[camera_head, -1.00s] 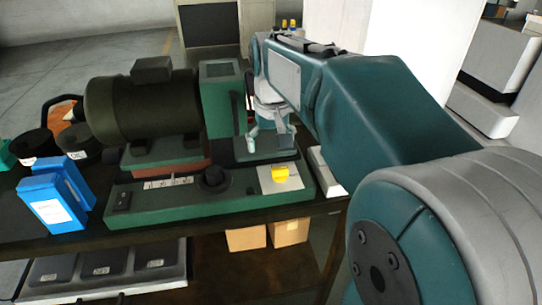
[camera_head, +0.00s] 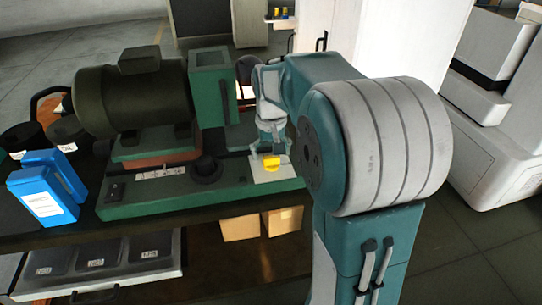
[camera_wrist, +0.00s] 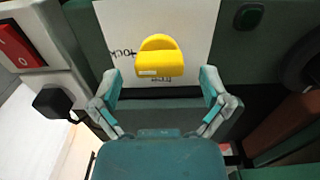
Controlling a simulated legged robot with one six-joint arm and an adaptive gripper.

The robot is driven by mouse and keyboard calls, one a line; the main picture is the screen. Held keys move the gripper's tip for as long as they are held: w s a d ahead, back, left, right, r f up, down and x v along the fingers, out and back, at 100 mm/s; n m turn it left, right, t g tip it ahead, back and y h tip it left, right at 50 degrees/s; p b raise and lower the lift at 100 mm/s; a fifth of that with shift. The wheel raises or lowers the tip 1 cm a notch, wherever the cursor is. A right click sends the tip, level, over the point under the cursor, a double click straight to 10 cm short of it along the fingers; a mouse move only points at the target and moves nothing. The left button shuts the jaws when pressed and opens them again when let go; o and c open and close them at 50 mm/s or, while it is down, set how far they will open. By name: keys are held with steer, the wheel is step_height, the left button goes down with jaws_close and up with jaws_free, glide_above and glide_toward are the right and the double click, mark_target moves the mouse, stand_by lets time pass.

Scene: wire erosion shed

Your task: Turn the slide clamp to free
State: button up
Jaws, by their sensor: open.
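The slide clamp is a yellow knob (camera_head: 271,164) on a white label plate (camera_head: 288,172) at the right end of the green machine base. In the wrist view the yellow knob (camera_wrist: 160,60) sits ahead of my fingers, near the middle. The word "lock" shows at its left on the plate (camera_wrist: 195,25), and "free" shows partly hidden below it. My gripper (camera_head: 270,140) is close behind and above the knob. In the wrist view my gripper (camera_wrist: 160,85) is open, with a finger at each side and clear gaps to the knob.
A black round knob (camera_head: 206,168) and a row of labels lie left on the green base (camera_head: 150,205). A large dark motor (camera_head: 130,95) and blue boxes (camera_head: 42,195) stand further left. In the wrist view a red switch (camera_wrist: 17,45) and black plug (camera_wrist: 53,103) are at the left.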

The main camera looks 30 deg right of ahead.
steer(key=shift+f, duration=0.55)
steer(key=c, duration=1.2)
steer(key=shift+o, duration=0.2)
steer(key=shift+n, duration=0.4)
steer(key=n, duration=0.3)
steer(key=shift+s+n, duration=0.1)
steer(key=shift+n, duration=0.3)
steer(key=n, duration=0.4)
steer(key=shift+f+n, duration=0.1)
steer(key=shift+n, duration=0.2)
steer(key=n, duration=0.8)
steer(key=shift+n, duration=0.3)
